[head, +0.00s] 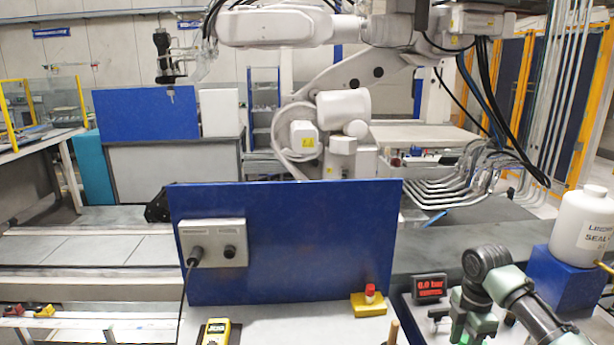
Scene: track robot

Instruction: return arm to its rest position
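My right arm comes in from the lower right corner. It rises to a dark joint and bends down to my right gripper (462,328), near the bottom edge. The gripper is dark and small here, and its fingertips are partly cut off or hidden, so I cannot tell whether it is open or shut. I see no object clearly held in it. It is close to the pressure display (429,288), which reads 0.0 bar. My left arm and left gripper are not in view.
A blue panel (325,240) with a grey connector box (212,243) stands ahead. A yellow box with a red button (369,302) and a yellow meter (216,332) are in front of it. A white sealer bottle (583,228) stands on a blue block (560,280) beside my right arm.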

